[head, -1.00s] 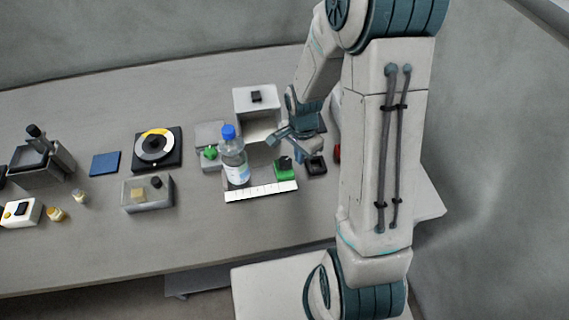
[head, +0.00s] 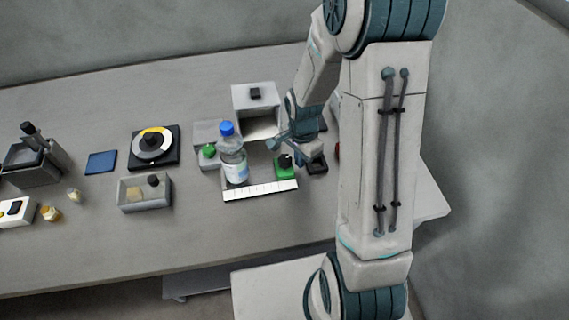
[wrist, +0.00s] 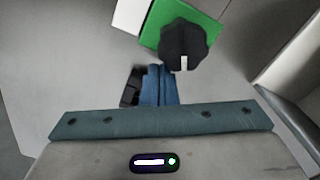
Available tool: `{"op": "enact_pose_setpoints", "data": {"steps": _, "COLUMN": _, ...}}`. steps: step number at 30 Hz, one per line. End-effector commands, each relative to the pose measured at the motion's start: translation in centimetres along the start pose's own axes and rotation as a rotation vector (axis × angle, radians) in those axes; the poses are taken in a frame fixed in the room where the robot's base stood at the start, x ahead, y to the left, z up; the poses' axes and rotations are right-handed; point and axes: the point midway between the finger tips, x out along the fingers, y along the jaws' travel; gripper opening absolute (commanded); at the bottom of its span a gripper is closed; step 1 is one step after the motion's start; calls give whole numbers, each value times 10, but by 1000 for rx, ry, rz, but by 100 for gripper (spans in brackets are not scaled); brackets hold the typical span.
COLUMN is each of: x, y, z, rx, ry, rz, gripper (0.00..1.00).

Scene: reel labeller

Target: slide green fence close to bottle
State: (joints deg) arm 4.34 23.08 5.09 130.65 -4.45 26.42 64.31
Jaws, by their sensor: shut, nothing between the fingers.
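The green fence (head: 284,174) is a small green block with a black knob on top, at the right end of the white scale. The clear bottle (head: 234,165) with a blue cap stands upright left of it, with a gap between them. My gripper (head: 293,146) is just behind the fence in the head view; its fingertips are hard to make out there. In the wrist view, my gripper's fingers (wrist: 157,72) are shut and empty, close to the green fence (wrist: 152,28) and its black knob (wrist: 184,45). The bottle is out of the wrist view.
A white scale strip (head: 260,191) runs in front of the bottle and fence. A white box (head: 256,98) stands behind. A green knob (head: 208,151) sits left of the bottle, and a black part (head: 316,164) right of the fence. The table front is clear.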

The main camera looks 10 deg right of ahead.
Motion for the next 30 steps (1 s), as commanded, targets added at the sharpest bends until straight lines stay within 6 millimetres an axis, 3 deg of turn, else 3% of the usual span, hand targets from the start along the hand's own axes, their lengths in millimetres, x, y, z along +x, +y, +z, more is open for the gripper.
{"op": "enact_pose_setpoints", "data": {"steps": 20, "x": 22, "y": 0, "z": 0, "rx": 0, "ry": 0, "rz": 1, "gripper": 0}}
{"op": "enact_pose_setpoints", "data": {"steps": 30, "x": 16, "y": 0, "z": 0, "rx": 0, "ry": 1, "rz": 0, "gripper": 0}}
